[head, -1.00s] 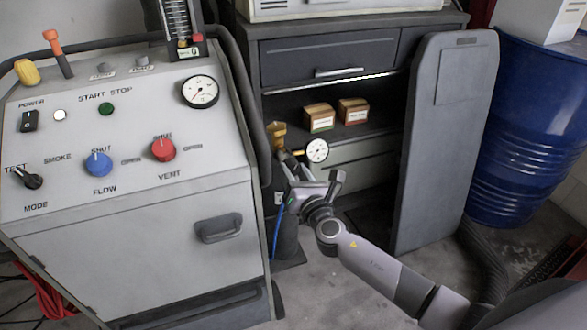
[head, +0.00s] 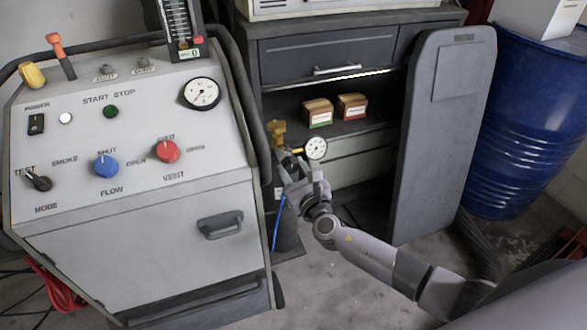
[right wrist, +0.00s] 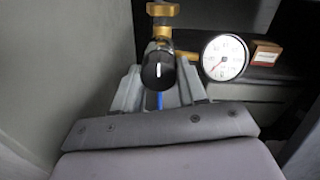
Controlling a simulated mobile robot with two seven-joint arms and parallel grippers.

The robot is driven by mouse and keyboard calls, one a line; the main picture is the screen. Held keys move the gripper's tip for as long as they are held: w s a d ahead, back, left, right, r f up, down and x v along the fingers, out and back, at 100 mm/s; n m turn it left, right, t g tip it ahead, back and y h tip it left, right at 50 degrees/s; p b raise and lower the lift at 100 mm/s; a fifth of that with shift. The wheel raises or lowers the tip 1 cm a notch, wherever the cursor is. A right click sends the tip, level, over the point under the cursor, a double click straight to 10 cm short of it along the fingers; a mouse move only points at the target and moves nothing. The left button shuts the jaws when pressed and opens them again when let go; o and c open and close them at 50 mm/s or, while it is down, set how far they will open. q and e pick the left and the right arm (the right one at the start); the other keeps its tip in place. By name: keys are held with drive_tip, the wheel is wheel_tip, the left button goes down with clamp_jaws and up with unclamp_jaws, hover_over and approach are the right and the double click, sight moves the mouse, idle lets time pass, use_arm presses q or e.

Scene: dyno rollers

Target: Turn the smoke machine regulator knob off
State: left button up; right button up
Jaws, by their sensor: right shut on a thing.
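The regulator shows in the right wrist view as a black round knob (right wrist: 158,74) with an upright white line on its face. A brass valve (right wrist: 162,18) is above it and a round white gauge (right wrist: 225,57) is to its right. In the head view the brass valve (head: 277,131) and gauge (head: 316,148) stand just right of the smoke machine (head: 150,225). My right gripper (head: 291,170) is at the regulator, its fingers (right wrist: 158,88) shut on the knob from both sides. The knob is hidden in the head view. My left gripper is not in view.
The machine's panel carries a blue flow knob (head: 106,166), a red vent knob (head: 166,152) and a black mode knob (head: 38,182). Behind are a grey cabinet (head: 335,48) with two small boxes, a leaning grey panel (head: 440,150) and a blue barrel (head: 525,120).

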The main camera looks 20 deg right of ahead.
idle(0.3)
drive_tip(key=o, duration=1.1)
drive_tip(key=shift+c, duration=0.2)
drive_tip(key=s+p, duration=0.1)
drive_tip(key=s, duration=0.6)
drive_tip(key=shift+d+p, duration=0.25)
drive_tip(key=shift+p, duration=0.05)
drive_tip(key=shift+s, duration=0.1)
